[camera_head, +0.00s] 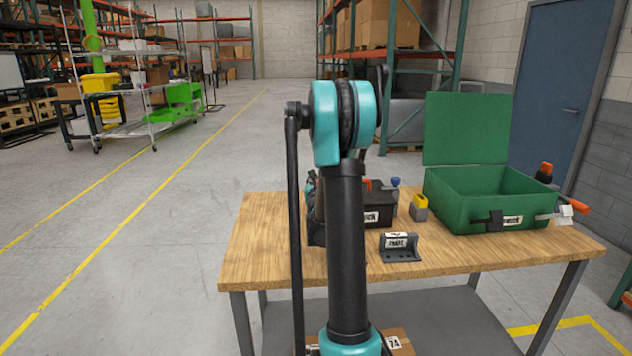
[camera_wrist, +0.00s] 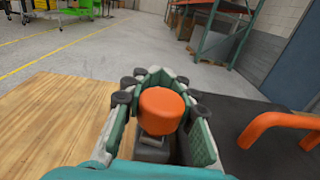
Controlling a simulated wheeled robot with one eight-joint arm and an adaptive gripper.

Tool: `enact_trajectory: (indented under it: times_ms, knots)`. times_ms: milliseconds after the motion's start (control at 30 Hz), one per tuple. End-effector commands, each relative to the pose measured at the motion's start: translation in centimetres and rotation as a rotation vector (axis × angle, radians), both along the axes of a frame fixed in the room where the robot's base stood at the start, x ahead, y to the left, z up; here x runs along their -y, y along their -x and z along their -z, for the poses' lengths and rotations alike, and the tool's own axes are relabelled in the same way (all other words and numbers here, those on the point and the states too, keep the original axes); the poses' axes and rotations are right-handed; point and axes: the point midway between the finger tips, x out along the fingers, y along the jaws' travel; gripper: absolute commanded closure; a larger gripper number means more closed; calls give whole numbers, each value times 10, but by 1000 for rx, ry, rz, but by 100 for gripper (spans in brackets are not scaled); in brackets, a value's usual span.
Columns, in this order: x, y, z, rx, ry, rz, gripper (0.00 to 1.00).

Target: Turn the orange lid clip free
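The orange lid clip (camera_wrist: 161,112) shows in the wrist view as a rounded orange cap on a grey base, at the edge of a dark box top (camera_wrist: 235,150). My gripper (camera_wrist: 154,76) has one finger on each side of it, very close to its sides. I cannot tell if the fingers press on it. In the head view the dark box (camera_head: 378,205) stands on the table, partly hidden by my arm. My gripper is mostly hidden behind my arm there.
An orange handle (camera_wrist: 272,127) rises from the dark top on the right. On the wooden table (camera_head: 260,255) stand a green open case (camera_head: 470,205), a small black labelled holder (camera_head: 400,252) and a yellow-and-grey block (camera_head: 419,208). The table's left part is clear.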

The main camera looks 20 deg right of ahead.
Motion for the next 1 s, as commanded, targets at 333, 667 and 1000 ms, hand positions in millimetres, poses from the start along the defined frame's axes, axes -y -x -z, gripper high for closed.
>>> enact_trajectory:
  times_ms: [333,667,1000]
  knots:
    - [0,0,0,0,0,1,53]
    - [-6,16,0,0,0,1,53]
    - [-28,80,0,0,0,1,53]
